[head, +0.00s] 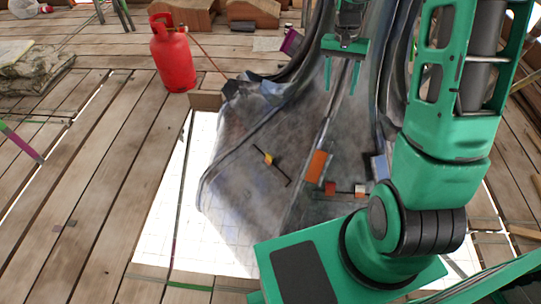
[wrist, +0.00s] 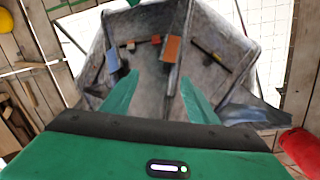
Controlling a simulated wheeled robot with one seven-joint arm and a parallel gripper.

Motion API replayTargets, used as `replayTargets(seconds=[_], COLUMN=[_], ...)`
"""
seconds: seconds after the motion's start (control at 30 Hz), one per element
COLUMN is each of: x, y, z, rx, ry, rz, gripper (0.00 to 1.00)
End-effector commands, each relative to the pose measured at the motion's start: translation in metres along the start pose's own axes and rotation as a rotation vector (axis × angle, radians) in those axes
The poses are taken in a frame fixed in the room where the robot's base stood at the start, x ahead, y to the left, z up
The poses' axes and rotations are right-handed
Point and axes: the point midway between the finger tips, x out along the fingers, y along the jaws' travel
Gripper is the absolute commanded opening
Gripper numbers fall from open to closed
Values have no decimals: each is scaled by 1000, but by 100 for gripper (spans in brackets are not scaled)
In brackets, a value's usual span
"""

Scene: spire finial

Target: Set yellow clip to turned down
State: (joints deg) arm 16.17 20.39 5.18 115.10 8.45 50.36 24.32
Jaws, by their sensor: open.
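The yellow clip (head: 269,158) is a small yellow piece on a thin dark bar, on the left face of the grey metal spire (head: 240,178). In the head view the bar slants down to the right. In the wrist view the clip (wrist: 218,56) is small, right of the orange plate, and its exact turn is hard to tell. My gripper (head: 341,80) is open and empty, with its green fingers pointing down, above and right of the clip in the head view. The fingers (wrist: 159,80) show apart in the wrist view, and neither touches the clip.
An orange plate (head: 317,163), a red block (head: 330,188), a white and orange block (head: 360,190) and a blue-grey piece (head: 379,166) sit on the spire. A red gas cylinder (head: 173,58) stands on the plank floor (head: 90,190). White openings flank the spire.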

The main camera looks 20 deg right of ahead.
Motion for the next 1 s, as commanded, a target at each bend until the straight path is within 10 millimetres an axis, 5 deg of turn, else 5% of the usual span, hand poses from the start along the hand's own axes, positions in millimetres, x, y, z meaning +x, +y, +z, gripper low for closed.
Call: replayTargets(seconds=[0.5, 1.0], x=[143, 303], y=[-129, -232], z=[-58, -61], rx=[120, 324], ry=[-120, -283], rz=[-77, -182], gripper=[54, 54])
